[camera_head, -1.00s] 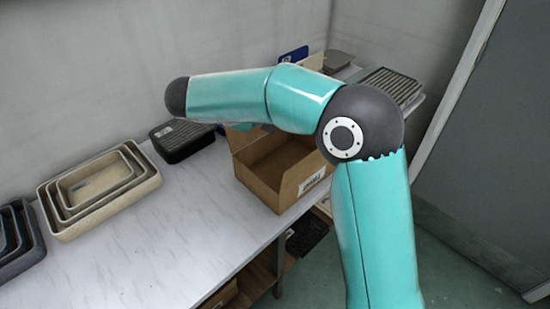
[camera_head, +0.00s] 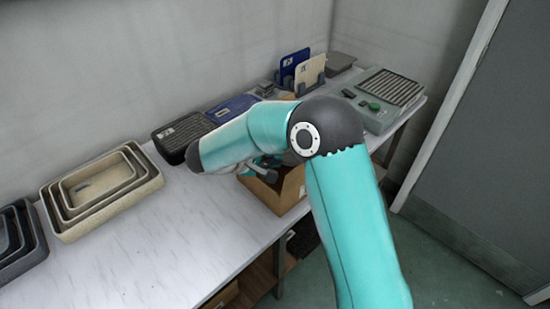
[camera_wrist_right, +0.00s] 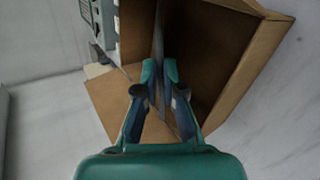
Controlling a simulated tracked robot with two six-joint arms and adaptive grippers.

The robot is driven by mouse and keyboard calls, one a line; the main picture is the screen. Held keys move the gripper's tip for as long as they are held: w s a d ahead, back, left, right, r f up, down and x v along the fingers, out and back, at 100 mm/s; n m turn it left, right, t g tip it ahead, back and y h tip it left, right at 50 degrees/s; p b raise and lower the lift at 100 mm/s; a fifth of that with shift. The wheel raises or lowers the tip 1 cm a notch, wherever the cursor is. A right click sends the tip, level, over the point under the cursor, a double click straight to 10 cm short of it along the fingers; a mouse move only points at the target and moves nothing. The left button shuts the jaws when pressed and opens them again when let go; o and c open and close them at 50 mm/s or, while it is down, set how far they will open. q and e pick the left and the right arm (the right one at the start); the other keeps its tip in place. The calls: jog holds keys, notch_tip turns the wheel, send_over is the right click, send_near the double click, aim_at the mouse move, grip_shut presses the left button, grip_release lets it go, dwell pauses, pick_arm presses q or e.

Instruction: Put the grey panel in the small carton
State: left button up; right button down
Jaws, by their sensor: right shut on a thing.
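The small carton (camera_head: 292,188) is an open brown cardboard box on the table, partly hidden behind my right arm. In the right wrist view the carton (camera_wrist_right: 240,75) opens below my gripper, with its flaps spread. My right gripper (camera_head: 266,168) is over the carton. In the right wrist view the gripper (camera_wrist_right: 161,72) is shut on the grey panel (camera_wrist_right: 158,38), which shows nearly edge-on as a thin strip pointing toward the carton's opening. I cannot tell how deep its far end reaches. The panel is hidden in the head view. My left gripper is out of view.
A rack (camera_head: 305,82) holds upright blue and cream panels. Nested beige trays (camera_head: 62,226) stand left.

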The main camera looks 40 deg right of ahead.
jog(key=c, duration=1.3)
grip_release()
jog(key=shift+a+r, duration=0.1)
jog(key=b+v, duration=0.1)
jog(key=v, duration=1)
jog(key=shift+a+r+b, duration=0.2)
jog(key=shift+a+b, duration=0.15)
